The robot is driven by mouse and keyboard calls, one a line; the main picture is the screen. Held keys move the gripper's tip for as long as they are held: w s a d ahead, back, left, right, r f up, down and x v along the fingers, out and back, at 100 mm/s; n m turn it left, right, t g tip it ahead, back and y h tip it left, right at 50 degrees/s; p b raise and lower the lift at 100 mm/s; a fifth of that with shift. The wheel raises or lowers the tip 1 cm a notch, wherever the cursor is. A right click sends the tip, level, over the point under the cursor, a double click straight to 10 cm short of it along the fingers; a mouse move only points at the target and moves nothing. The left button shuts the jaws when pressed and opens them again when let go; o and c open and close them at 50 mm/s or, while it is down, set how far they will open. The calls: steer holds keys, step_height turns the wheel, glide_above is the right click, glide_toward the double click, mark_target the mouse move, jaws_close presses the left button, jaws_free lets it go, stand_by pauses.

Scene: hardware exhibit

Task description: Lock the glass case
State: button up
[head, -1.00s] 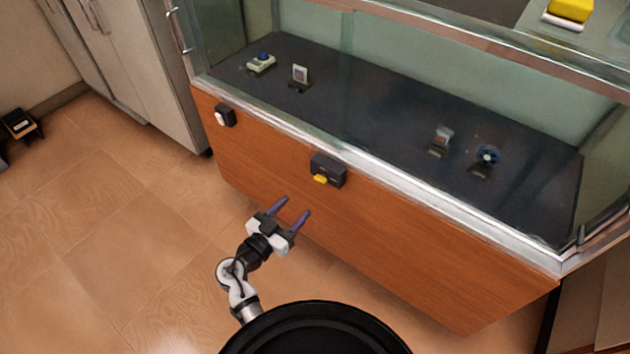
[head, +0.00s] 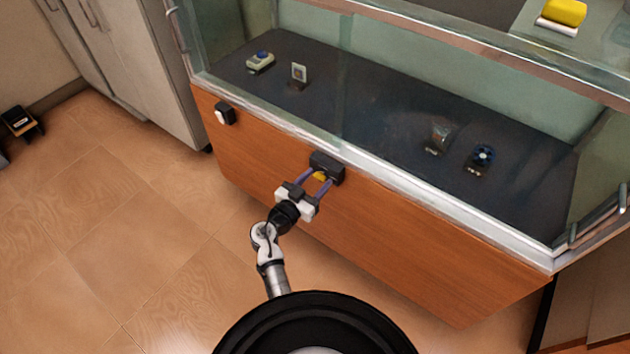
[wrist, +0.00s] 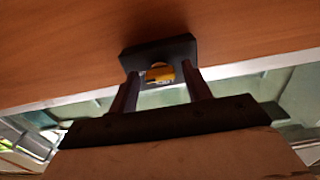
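The glass case (head: 395,196) has a wooden front panel below a metal-framed glass top. A dark lock box (head: 328,164) with a yellow knob (head: 320,176) is fixed to the panel under the metal edge. My gripper (head: 318,178) is at the lock box with its two purple fingers apart, one on each side of the knob. In the wrist view the lock box (wrist: 180,49) and yellow knob (wrist: 160,73) show between the fingers (wrist: 160,80). A gap shows beside the knob, and I cannot tell whether either finger touches it.
A black-and-white switch-like box (head: 224,113) is on the panel to the left. Several small exhibits sit on the dark case floor (head: 365,110). A grey cabinet (head: 145,75) stands at the left.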

steer(key=c, duration=0.8)
steer(key=shift+f+n+b, duration=0.1)
steer(key=shift+n+b, duration=0.2)
steer(key=shift+n, duration=0.1)
steer(key=n+b, duration=0.1)
steer(key=n, duration=1)
steer(key=n+p, duration=0.2)
steer(key=n, duration=0.4)
